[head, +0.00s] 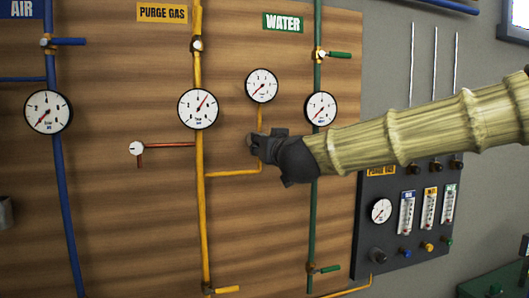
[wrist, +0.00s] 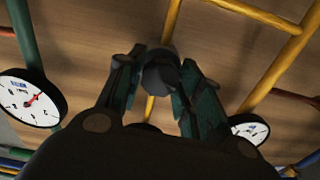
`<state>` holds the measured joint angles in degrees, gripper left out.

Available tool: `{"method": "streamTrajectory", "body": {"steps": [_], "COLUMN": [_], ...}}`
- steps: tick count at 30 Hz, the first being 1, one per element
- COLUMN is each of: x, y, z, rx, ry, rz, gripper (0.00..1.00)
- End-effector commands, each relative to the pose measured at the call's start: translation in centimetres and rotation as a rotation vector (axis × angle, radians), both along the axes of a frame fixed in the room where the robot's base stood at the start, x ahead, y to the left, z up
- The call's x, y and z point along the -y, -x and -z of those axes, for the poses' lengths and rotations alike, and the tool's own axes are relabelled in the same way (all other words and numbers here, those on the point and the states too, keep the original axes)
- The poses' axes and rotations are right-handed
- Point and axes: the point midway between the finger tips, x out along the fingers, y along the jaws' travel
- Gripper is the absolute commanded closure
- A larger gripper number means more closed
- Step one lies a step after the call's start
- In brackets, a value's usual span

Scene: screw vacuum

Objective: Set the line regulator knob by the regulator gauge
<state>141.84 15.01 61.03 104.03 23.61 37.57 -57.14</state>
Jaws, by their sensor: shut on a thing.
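The line regulator knob (wrist: 162,76) is a dark round knob on the yellow branch pipe, held between my fingers in the wrist view. In the head view my gripper (head: 254,143) is at the board, shut on the knob, and largely hides it. The regulator gauge (head: 261,85) is a white dial with a black rim just above my gripper, on top of the short yellow branch. Its red needle appears to point to the lower left; the numbers are too small to read. In the wrist view my gripper body hides most of this gauge.
A purge gas gauge (head: 198,108) is left of my gripper and a water gauge (head: 321,108) is right of it, close to my arm. A red branch pipe (head: 170,145) with a small valve lies left. A panel (head: 405,215) with flow tubes stands below my arm.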

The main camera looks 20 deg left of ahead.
Motion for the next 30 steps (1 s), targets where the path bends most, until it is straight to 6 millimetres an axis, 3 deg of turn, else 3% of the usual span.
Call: {"method": "streamTrajectory", "body": {"steps": [18,30], "x": [0.08,0.08], "y": [-0.05,-0.07], "z": [0.23,0.13], "rx": [-0.311,-0.438], "ry": [-0.467,-0.651], "rz": [0.001,0.000], "gripper": [0.88,0.88]}}
